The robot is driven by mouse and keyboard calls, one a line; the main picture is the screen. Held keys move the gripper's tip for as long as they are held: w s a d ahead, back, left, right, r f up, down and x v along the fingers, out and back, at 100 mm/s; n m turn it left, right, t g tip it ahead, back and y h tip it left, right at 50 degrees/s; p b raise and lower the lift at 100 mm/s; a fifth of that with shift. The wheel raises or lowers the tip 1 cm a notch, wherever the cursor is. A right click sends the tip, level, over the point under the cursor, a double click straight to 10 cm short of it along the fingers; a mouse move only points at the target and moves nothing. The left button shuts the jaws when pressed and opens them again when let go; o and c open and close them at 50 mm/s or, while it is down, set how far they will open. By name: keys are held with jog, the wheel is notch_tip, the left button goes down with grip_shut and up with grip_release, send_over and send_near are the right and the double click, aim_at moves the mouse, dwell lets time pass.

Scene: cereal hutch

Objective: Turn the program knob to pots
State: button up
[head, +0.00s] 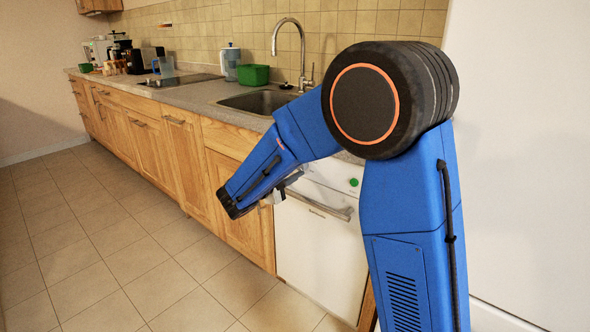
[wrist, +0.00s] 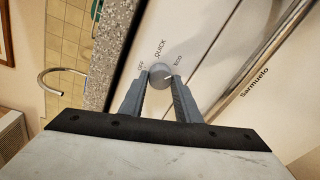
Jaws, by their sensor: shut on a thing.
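The program knob (wrist: 160,74) is a small round grey knob on the white dishwasher panel, with the words OFF, QUICK and Eco printed around its far side. I see no pots label; the part of the dial on the near side is hidden by my gripper. My gripper (wrist: 161,82) is shut on the knob, one grey finger on each side of it. A faint light mark on the knob is too small to read surely. In the head view the white dishwasher (head: 318,245) stands under the counter; my arm hides the knob there.
A metal handle bar (wrist: 240,55) runs along the dishwasher front beside the dial. A green button (head: 353,182) sits on the panel's right. The speckled counter (head: 207,92) with a sink (head: 262,101) lies above. The tiled floor (head: 100,240) at left is clear.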

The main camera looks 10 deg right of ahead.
jog(key=m, duration=0.5)
jog(key=shift+s+f+t, duration=0.1)
jog(key=shift+t, duration=0.2)
jog(key=shift+d+m, duration=0.1)
jog(key=shift+m, duration=2.3)
jog(key=o, duration=1)
jog(key=shift+o, duration=0.2)
jog(key=v, duration=1.7)
jog(key=shift+s+f, duration=0.2)
jog(key=shift+f, duration=0.15)
